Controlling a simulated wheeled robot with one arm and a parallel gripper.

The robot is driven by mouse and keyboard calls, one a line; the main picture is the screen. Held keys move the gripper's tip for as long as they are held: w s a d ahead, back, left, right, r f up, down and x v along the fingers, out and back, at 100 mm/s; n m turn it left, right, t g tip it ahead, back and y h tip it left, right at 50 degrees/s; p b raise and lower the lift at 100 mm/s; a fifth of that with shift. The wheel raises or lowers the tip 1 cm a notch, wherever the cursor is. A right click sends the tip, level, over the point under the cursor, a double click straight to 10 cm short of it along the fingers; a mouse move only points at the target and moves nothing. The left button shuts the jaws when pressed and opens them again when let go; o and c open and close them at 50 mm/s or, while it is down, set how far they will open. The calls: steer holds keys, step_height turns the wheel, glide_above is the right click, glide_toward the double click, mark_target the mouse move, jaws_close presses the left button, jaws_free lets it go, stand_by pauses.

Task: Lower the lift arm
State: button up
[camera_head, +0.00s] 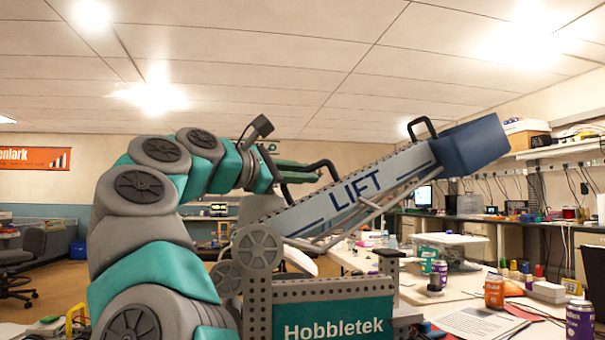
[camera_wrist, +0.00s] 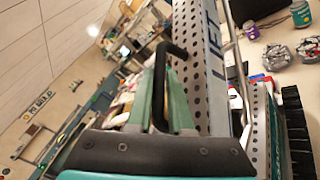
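The lift arm (camera_head: 345,196) is a grey perforated beam marked "LIFT". It slopes up to the right from a pivot on the Hobbletek base (camera_head: 333,318), with a blue bucket (camera_head: 470,146) at its raised end. The beam also shows in the wrist view (camera_wrist: 200,70). A black handle (camera_head: 325,163) stands on the beam's near part; a second black handle (camera_head: 422,126) is by the bucket. My gripper (camera_head: 298,174) is at the near handle. In the wrist view, its green fingers (camera_wrist: 160,100) lie close on both sides of the handle bar (camera_wrist: 161,80) and appear shut on it.
The worktable (camera_head: 400,270) right of the base holds a clear lidded box (camera_head: 452,247), an orange can (camera_head: 494,291), a purple can (camera_head: 580,321) and papers (camera_head: 473,325). A shelf bench lines the right wall. The air above the base, under the raised beam, looks mostly clear.

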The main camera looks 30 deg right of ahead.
jaws_close()
stand_by(0.9)
